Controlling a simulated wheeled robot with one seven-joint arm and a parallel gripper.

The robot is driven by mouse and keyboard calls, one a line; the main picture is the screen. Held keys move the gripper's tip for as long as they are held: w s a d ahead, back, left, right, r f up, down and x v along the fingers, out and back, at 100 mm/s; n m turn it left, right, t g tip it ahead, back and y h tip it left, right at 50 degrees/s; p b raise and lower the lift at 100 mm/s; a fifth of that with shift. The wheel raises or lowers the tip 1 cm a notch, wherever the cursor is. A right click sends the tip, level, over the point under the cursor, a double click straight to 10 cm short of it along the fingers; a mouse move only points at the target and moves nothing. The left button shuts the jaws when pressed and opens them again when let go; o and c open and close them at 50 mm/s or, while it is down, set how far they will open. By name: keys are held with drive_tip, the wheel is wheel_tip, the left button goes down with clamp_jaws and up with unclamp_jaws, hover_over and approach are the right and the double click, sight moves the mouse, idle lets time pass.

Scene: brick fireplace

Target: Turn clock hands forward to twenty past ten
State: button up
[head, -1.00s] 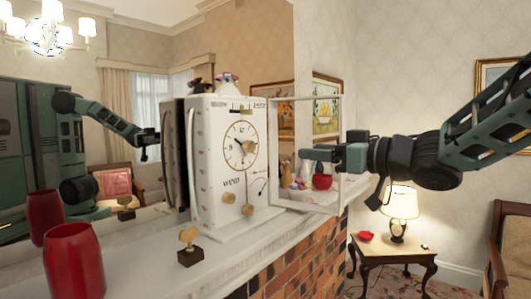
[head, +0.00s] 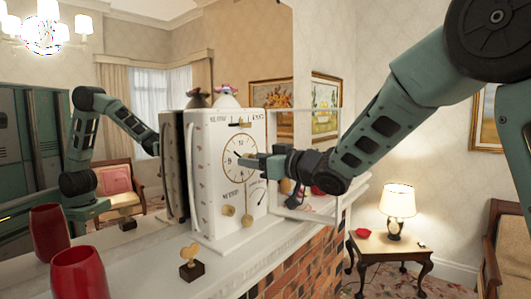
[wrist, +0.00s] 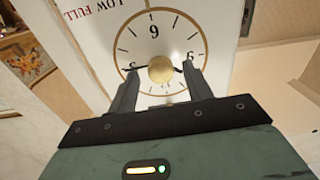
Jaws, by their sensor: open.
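The white clock (head: 200,215) stands on the mantel, its round dial (head: 238,150) facing right. My gripper (head: 250,161) is at the dial, its fingers open and pointing at the face. In the wrist view the dial (wrist: 153,20) appears upside down, with 6 at the top. A round brass knob (wrist: 161,69) at the dial's centre lies between the two open fingers (wrist: 161,80), with a gap on each side. Dark hand parts show near the 3 and 9 sides; their exact reading is partly hidden by the fingers.
A clear framed door (head: 341,140) stands open right of the dial, close to my arm. Brass knobs (head: 228,210) sit below the dial. A brass key on a dark block (head: 191,270) and red vases (head: 80,275) stand on the mantel (head: 230,270). A lamp table (head: 388,247) is at the right.

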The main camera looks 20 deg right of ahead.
drive_tip(key=shift+w+a, duration=0.15)
drive_tip(key=shift+w, duration=0.1)
drive_tip(key=c, duration=1)
drive_tip(key=shift+o, duration=0.2)
drive_tip(key=shift+m, duration=0.4)
drive_tip(key=shift+m+p, duration=1.4)
drive_tip(key=shift+m, duration=1.1)
